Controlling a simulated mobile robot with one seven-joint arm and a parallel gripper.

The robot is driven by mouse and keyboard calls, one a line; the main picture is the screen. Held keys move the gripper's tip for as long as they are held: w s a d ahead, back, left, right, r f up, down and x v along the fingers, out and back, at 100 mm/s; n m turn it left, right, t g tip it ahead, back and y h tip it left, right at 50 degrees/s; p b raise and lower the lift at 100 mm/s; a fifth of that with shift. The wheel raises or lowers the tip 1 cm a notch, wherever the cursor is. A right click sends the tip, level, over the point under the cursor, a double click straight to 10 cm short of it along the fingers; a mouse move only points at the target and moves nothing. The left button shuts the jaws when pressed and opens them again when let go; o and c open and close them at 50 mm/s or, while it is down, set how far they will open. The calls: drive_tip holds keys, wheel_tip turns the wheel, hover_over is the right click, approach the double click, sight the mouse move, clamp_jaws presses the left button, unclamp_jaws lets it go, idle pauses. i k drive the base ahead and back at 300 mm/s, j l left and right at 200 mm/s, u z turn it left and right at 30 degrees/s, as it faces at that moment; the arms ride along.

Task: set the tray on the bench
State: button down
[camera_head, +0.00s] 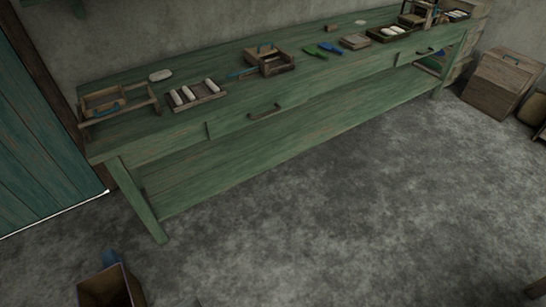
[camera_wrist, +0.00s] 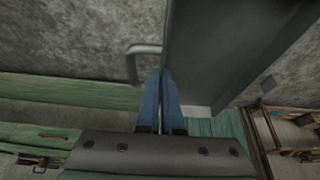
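In the wrist view my gripper (camera_wrist: 164,78) has its two blue fingers close together on the near edge of a dark grey-brown panel. I take this panel to be the tray (camera_wrist: 225,45). A grey loop handle (camera_wrist: 140,62) stands out at the panel's left side. In the head view a brown box-like shape (camera_head: 98,287) with a dark hollow is cut off at the lower left, with a blue part at its top; I cannot tell whether it is the same tray. The green bench (camera_head: 235,120) runs along the wall, beyond and above that shape.
On the bench, a wooden frame (camera_head: 116,101) stands at the left end, beside a rack of pale rolls (camera_head: 196,95). A wooden box (camera_head: 268,60), brushes (camera_head: 328,48) and small trays (camera_head: 390,33) stand further right. Bare bench top shows between them. A crate (camera_head: 502,82) is on the floor at right.

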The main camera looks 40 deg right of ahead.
sight(129, 135)
drive_tip(key=i+j+z, duration=0.3)
drive_tip(key=i+j, duration=0.35)
drive_tip(key=i, duration=0.1)
